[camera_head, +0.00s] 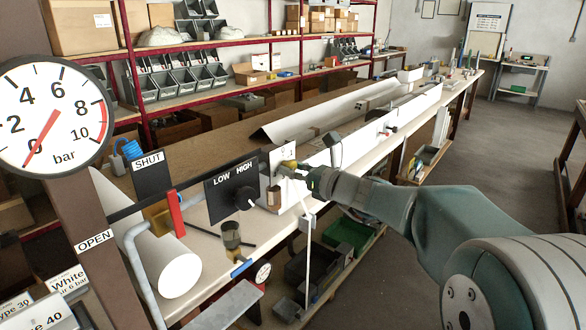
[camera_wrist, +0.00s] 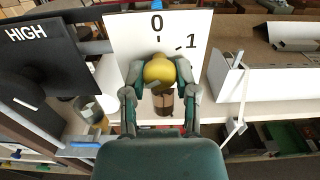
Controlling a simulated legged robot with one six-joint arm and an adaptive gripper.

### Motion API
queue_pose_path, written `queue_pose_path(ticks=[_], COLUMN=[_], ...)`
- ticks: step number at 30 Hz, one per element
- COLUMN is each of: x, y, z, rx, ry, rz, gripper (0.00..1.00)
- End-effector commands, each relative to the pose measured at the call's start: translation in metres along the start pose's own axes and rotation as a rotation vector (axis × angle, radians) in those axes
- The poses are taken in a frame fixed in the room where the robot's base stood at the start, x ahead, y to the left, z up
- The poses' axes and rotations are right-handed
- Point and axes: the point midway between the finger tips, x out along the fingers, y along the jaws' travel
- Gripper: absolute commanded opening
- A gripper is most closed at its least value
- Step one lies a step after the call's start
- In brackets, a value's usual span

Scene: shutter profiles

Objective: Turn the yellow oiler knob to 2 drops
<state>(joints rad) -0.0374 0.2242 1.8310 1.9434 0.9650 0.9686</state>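The yellow oiler knob (camera_wrist: 159,73) stands out from a white dial plate (camera_wrist: 125,28) in the wrist view. The plate shows 0 above the knob and 1 to its upper right, each with a short tick; no 2 is visible. My gripper (camera_wrist: 160,76) has one finger on each side of the knob, and both appear to touch it. The knob's pointer cannot be made out. A brown-tinted oil cup (camera_wrist: 163,103) hangs below the knob. In the head view the knob (camera_head: 289,164) is small and partly hidden by my gripper (camera_head: 294,171).
A black LOW/HIGH panel (camera_head: 222,195) with a black knob stands left of the dial plate. A pressure gauge (camera_head: 52,115) reads near 0. A long white profile (camera_head: 370,128) runs along the bench to the right. The floor right of the bench is clear.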

Motion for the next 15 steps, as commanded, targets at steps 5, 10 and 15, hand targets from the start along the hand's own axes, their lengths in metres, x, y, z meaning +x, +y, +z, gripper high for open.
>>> queue_pose_path(ticks=[5, 10, 15], x=[0.0001, 0.0001, 0.0001], y=[-0.0006, -0.0008, -0.001], z=[0.0001, 0.0002, 0.0002], rx=[-0.004, -0.038, -0.122], ry=[-0.001, -0.001, -0.001], rz=[-0.002, -0.002, -0.003], gripper=[0.0, 0.0, 0.0])
